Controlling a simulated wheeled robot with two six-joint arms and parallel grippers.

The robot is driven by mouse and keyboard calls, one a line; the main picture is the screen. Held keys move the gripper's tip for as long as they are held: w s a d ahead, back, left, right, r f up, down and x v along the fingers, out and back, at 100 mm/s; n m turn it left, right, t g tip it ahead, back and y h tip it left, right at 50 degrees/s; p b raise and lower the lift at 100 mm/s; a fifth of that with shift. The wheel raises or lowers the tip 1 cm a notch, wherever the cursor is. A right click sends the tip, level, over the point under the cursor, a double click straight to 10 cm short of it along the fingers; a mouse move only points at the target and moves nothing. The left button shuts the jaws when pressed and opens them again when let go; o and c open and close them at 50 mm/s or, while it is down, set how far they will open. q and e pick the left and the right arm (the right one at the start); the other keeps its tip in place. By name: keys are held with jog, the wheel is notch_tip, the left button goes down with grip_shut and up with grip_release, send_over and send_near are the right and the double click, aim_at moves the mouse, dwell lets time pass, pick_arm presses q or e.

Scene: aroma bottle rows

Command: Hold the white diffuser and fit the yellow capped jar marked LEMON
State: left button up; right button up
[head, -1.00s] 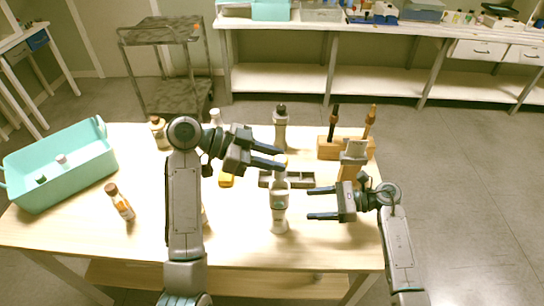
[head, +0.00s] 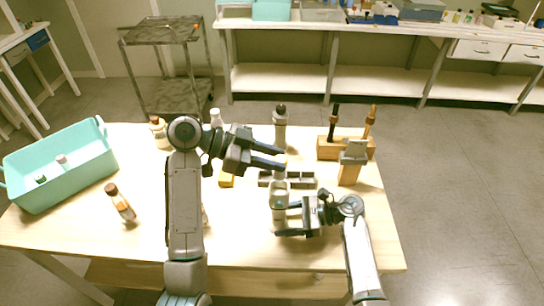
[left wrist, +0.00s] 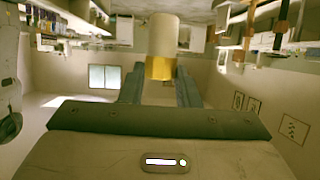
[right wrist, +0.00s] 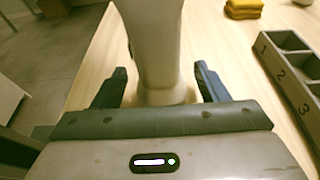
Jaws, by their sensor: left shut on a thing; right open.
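The white diffuser (head: 279,205) stands upright near the table's front right. In the right wrist view the diffuser (right wrist: 155,45) rises between the two fingers of my right gripper (head: 284,219), which is open around its lower part. My left gripper (head: 283,157) is shut on the yellow capped jar (left wrist: 161,36), above and behind the diffuser in the head view. In the left wrist view the jar is a pale cylinder with a yellow band at the finger end. Its LEMON marking does not show, and the fingers largely hide it in the head view.
A grey numbered rack (right wrist: 290,65) lies behind the diffuser, with a yellow cloth (head: 227,181) to its left. A dark-capped bottle (head: 280,128) and a wooden tool holder (head: 327,150) stand behind.

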jog(key=shift+a+f, duration=0.1)
jog(key=shift+a, duration=0.3)
jog(key=c, duration=0.7)
jog(key=shift+c, duration=0.2)
pick_arm(q)
jog(key=shift+f, duration=0.15)
jog(key=shift+f, duration=1.2)
jog(key=shift+f, duration=0.15)
jog(key=shift+f, duration=1.75)
